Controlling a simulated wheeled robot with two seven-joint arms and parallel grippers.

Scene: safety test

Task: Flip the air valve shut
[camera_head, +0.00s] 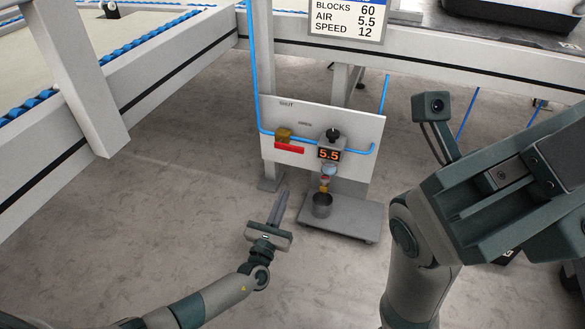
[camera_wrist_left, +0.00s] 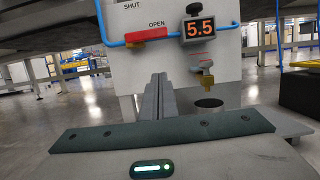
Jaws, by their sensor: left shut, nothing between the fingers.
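The air valve has a red lever (camera_head: 289,148) and a brass body (camera_head: 283,133) on a white panel. The lever lies level along the blue pipe. In the left wrist view, the red lever (camera_wrist_left: 145,35) sits under the word OPEN, with SHUT printed higher to the left. My left gripper (camera_head: 285,192) is shut and empty, below and in front of the panel, apart from the lever. Its closed fingers also show in the left wrist view (camera_wrist_left: 158,80), pointing at the panel below the lever. My right gripper (camera_head: 510,190) is at the right; its fingertips are not clear.
A sign (camera_head: 346,18) reads AIR 5.5. A conveyor frame (camera_head: 160,85) stands left. Floor left of the gripper is clear.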

